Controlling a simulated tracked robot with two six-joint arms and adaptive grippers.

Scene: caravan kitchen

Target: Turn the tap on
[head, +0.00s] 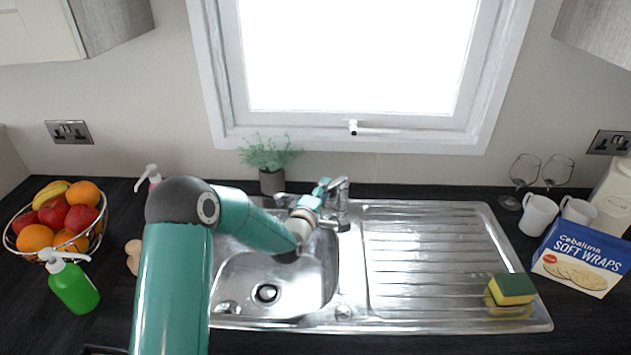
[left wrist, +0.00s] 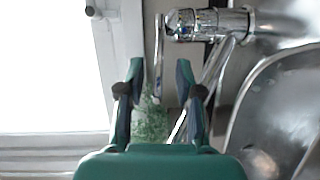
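The chrome tap (head: 342,208) stands at the back edge of the steel sink, partly hidden by my left gripper (head: 321,190). In the left wrist view the tap body (left wrist: 212,23) is at the top, and the spout (left wrist: 214,75) runs down past the right finger. A thin tap lever (left wrist: 157,45) shows between the fingertips of my left gripper (left wrist: 160,66). The fingers are apart with a gap on either side of the lever, and nothing is held. I cannot tell how near in depth they are to it. My right gripper is out of view.
The sink bowl (head: 252,297) lies below my left arm, and the ribbed drainer (head: 430,250) is clear except for a sponge (head: 512,289). A potted plant (head: 271,180) stands behind, left of the tap. The window frame (head: 350,140) rises behind the counter.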

